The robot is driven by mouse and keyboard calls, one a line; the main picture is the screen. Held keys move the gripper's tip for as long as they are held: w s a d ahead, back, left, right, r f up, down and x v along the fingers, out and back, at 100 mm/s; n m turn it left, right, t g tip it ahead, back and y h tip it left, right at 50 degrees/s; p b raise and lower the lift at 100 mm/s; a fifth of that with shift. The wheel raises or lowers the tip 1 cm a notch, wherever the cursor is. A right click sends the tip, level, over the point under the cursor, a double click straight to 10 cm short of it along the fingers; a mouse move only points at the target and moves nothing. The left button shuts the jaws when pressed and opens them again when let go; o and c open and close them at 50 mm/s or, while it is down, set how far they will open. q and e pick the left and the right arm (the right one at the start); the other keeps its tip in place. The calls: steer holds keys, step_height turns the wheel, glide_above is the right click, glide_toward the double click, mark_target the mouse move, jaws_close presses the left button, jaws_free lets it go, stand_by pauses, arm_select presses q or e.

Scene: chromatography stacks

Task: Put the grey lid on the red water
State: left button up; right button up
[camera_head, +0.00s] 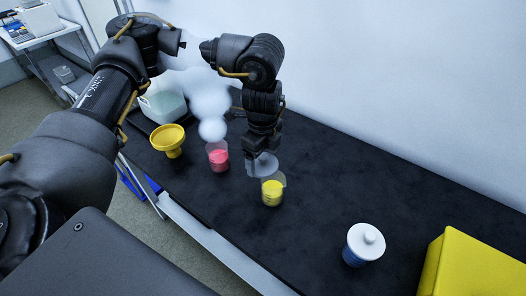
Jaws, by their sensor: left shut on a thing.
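The red water stands in a clear beaker (218,159) at the middle left of the black bench, with white vapour above it. My left gripper (259,153) points down, to the right of the red beaker, and is shut on the grey lid (263,166). The lid is a pale, translucent disc at the fingertips. In the picture it overlaps the rim of the beaker of yellow water (272,193); I cannot tell whether they touch. My right gripper is not in view.
A beaker of blue water with a white knobbed lid (366,241) stands at the right front. A yellow funnel-shaped vessel (168,140) and a pale container (164,104) are at the left. A yellow box (476,268) fills the lower right corner. The bench (360,170) behind is clear.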

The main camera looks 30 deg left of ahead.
arm_select(q)
steer(key=shift+s+d+r, duration=0.15)
steer(key=shift+s, duration=0.2)
